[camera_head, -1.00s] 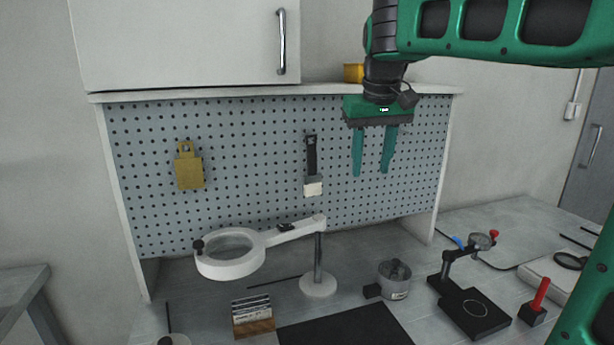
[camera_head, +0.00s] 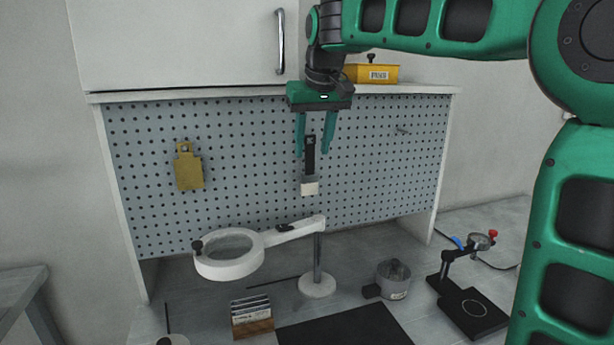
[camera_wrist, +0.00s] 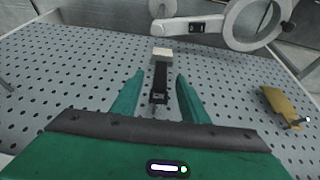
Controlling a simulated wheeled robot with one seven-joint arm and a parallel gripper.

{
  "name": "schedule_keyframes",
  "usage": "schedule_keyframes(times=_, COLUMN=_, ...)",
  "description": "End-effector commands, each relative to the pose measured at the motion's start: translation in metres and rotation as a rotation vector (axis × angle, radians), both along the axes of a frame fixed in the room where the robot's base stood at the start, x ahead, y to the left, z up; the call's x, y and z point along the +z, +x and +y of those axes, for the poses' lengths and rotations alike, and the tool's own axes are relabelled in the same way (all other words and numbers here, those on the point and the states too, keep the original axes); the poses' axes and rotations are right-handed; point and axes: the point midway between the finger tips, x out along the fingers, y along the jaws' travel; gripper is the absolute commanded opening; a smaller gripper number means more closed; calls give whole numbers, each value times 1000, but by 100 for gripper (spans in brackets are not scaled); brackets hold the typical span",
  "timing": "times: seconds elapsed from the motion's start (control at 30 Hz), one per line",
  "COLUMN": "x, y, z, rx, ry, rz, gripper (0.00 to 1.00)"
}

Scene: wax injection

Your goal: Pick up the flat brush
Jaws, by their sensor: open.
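The flat brush (camera_head: 310,165) hangs upright on the pegboard, with a black handle at the top and pale bristles at the bottom. In the wrist view the brush (camera_wrist: 160,80) lies along the middle, its handle end between the fingertips in the picture and its bristles beyond them. My gripper (camera_head: 313,155) is open and empty, with its two green fingers pointing down on either side of the handle as seen from the head. In the wrist view my gripper (camera_wrist: 160,75) also shows a gap on both sides of the handle. I cannot tell the depth between the fingers and the board.
A yellow box (camera_head: 372,74) sits on the shelf above. A white ring magnifier (camera_head: 230,267) on a stand (camera_head: 318,284) stands below. A grey pot (camera_head: 394,280) is at lower right.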

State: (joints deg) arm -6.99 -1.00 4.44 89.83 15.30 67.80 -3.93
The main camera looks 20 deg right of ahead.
Motion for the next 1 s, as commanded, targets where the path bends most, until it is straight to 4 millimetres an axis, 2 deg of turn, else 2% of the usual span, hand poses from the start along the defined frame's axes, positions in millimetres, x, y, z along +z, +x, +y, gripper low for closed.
schedule_keyframes(times=0.3, x=-39, y=15, z=-1, rx=0, ry=0, rz=3, gripper=41)
schedule_keyframes(times=0.63, x=-44, y=17, z=-1, rx=0, ry=0, rz=1, gripper=41)
schedule_keyframes(times=0.8, x=-44, y=17, z=0, rx=0, ry=0, rz=1, gripper=0)
schedule_keyframes(times=1.0, x=-44, y=17, z=0, rx=0, ry=0, rz=1, gripper=0)
